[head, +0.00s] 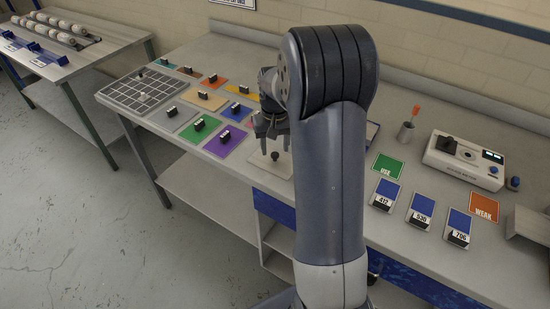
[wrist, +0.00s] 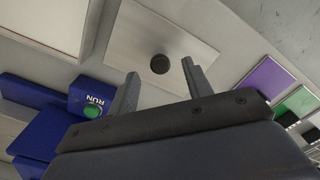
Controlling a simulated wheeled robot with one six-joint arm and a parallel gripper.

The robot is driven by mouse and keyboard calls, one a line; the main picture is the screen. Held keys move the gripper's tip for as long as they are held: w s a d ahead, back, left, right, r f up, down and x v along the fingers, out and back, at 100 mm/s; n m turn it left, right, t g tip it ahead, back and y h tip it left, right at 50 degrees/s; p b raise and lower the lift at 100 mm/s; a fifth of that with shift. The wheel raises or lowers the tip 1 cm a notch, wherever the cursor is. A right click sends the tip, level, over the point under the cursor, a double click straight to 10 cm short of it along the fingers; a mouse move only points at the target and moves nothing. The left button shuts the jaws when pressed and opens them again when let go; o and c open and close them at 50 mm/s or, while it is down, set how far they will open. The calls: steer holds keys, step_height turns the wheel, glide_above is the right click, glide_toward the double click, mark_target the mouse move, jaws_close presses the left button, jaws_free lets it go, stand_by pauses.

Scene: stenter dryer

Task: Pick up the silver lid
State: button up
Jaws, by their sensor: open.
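The lid is a pale, flat rectangular plate (head: 262,167) with a small dark round knob (head: 275,156), lying on the bench just below my gripper. In the wrist view the plate (wrist: 186,40) fills the upper middle, and its knob (wrist: 160,64) shows between the fingertips. My gripper (head: 274,151) is open, pointing down above the lid; in the wrist view the two fingers (wrist: 160,70) stand on either side of the knob. I cannot tell whether they touch anything. My arm hides part of the bench right of the lid.
Purple (head: 229,137) and green (head: 200,129) cards with dark blocks lie left of the lid. A blue unit with a green RUN button (wrist: 91,112) sits close by. A white instrument (head: 465,160) and blue numbered cards (head: 421,207) are further right.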

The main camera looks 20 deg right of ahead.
mark_target(275, 158)
steer(key=shift+f, duration=1.25)
jaws_close()
